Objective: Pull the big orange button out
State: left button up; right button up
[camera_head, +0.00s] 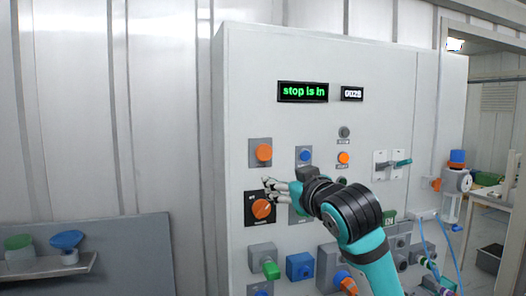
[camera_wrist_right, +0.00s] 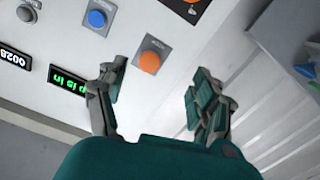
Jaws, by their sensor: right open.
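The big orange button (camera_head: 264,152) sits on a grey square mount at the upper left of the white panel. It also shows in the right wrist view (camera_wrist_right: 150,62), between and beyond my fingers. My right gripper (camera_head: 270,188) is open and empty. In the head view its fingertips are just below the button, in front of the panel. In the wrist view the fingers stand either side of the button, apparently not touching it. A display (camera_head: 303,92) reads "stop is in" in green. My left gripper is out of view.
An orange rotary knob (camera_head: 261,208) on a black plate is just below the button. A blue button (camera_head: 305,155) and a smaller orange button (camera_head: 344,158) are to the right. More controls are lower down. A shelf (camera_head: 50,265) with green and blue parts stands left.

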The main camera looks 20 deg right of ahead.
aim_at(265, 154)
notch_tip(265, 154, up, 4)
jog(key=s, duration=0.2)
jog(key=shift+t, duration=0.3)
jog(key=w+p, duration=0.2)
jog(key=w, duration=0.4)
jog(key=w+p, duration=0.3)
jog(key=w, duration=0.2)
jog(key=w+p, duration=0.3)
jog(key=w, duration=0.3)
jog(key=shift+w+a+f, duration=0.25)
jog(key=shift+w+f, duration=0.05)
jog(key=shift+w, duration=0.05)
grip_shut()
